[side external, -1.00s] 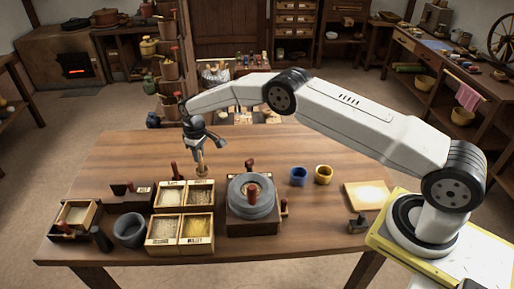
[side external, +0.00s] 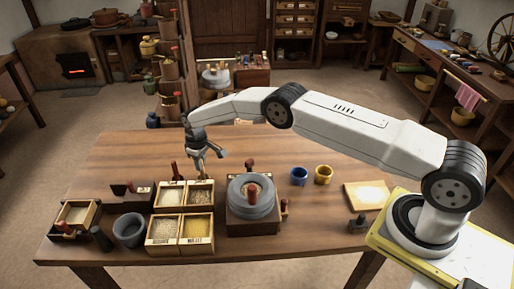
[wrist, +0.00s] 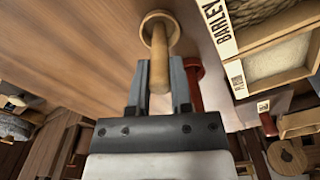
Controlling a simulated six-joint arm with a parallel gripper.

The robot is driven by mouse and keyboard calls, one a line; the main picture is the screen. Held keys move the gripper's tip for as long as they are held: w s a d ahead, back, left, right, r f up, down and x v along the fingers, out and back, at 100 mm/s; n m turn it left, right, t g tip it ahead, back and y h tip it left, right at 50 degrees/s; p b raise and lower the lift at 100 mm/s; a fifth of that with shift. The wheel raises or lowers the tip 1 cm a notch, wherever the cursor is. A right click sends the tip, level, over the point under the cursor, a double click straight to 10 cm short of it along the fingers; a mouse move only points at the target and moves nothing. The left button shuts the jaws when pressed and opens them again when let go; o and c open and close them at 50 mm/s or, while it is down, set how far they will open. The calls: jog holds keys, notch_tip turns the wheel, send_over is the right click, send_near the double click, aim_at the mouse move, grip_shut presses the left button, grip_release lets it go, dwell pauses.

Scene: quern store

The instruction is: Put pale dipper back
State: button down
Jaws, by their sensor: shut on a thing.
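My gripper (side external: 210,163) is tilted in the air above the back of the grain boxes (side external: 181,215). In the wrist view my gripper (wrist: 160,64) is shut on the handle of the pale dipper (wrist: 158,45), a light wooden tool with a round end. The dipper points away from the wrist, and its round end is over or near bare table. A red-handled tool (wrist: 195,84) shows just right of the right finger. A box with a BARLEY label (wrist: 222,30) is at the upper right.
The quern (side external: 250,192) stands right of the boxes. A grey mortar (side external: 129,230) and a small wooden box (side external: 76,212) are at the left. The back of the table is clear.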

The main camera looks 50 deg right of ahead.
jog(key=shift+f, duration=0.1)
jog(key=c, duration=0.5)
grip_release()
jog(key=shift+c, duration=0.2)
notch_tip(320, 180, up, 12)
jog(key=shift+s, duration=0.1)
dwell(0.7)
